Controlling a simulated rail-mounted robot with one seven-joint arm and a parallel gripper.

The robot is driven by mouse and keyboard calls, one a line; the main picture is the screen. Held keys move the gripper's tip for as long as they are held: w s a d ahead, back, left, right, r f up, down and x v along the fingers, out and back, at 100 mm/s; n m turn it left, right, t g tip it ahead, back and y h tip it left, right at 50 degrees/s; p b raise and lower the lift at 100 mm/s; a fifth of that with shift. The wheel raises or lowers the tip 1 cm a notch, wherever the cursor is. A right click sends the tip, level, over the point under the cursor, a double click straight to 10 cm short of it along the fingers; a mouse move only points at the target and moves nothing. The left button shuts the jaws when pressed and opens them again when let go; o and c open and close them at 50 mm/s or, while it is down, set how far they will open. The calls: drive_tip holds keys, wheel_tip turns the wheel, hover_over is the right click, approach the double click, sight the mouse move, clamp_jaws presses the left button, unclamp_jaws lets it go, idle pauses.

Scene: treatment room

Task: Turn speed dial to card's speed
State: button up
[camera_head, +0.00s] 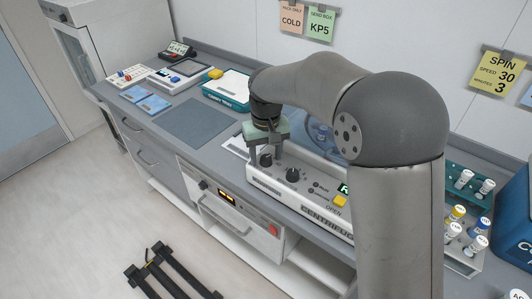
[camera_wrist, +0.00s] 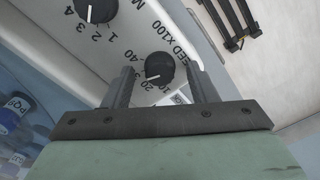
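The spin card (camera_head: 499,76) on the wall is yellow and reads speed 30, minutes 3. The speed dial (camera_wrist: 160,67) is a black knob on the centrifuge's (camera_head: 325,205) light front panel, marked SPEED X100 with 10, 20, 30 and 40 around it. Its white mark seems to point near 20. The dial (camera_head: 265,160) is partly hidden by my gripper in the head view. My gripper (camera_wrist: 161,72) is open, one finger on each side of the dial, with visible gaps. In the head view, my gripper (camera_head: 264,148) points down at the panel.
The minutes dial (camera_wrist: 97,8) is close by on the same panel; it also shows in the head view (camera_head: 292,175). Tube racks (camera_head: 462,225) stand at right. A grey mat (camera_head: 197,124) lies bare at left.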

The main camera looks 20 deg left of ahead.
sight(266, 157)
wheel_tip(266, 157, up, 17)
drive_tip(key=shift+r, duration=0.2)
idle(0.4)
drive_tip(key=shift+d, duration=0.1)
drive_tip(key=s+d+f+m, duration=0.2)
drive_tip(key=s+d+f, duration=0.15)
drive_tip(key=d, duration=0.55)
drive_tip(key=s+d+f+m, duration=0.15)
drive_tip(key=s+d, duration=0.25)
drive_tip(key=d, duration=0.5)
drive_tip(key=s+d+f+m, duration=0.1)
drive_tip(key=s+d+f, duration=0.4)
drive_tip(key=s, duration=0.3)
drive_tip(key=s+d+f+m, duration=0.1)
drive_tip(key=s+d+f, duration=0.5)
drive_tip(key=s, duration=0.2)
drive_tip(key=shift+s+f+m+t, duration=0.2)
drive_tip(key=shift+m+t, duration=0.1)
drive_tip(key=shift+m, duration=0.05)
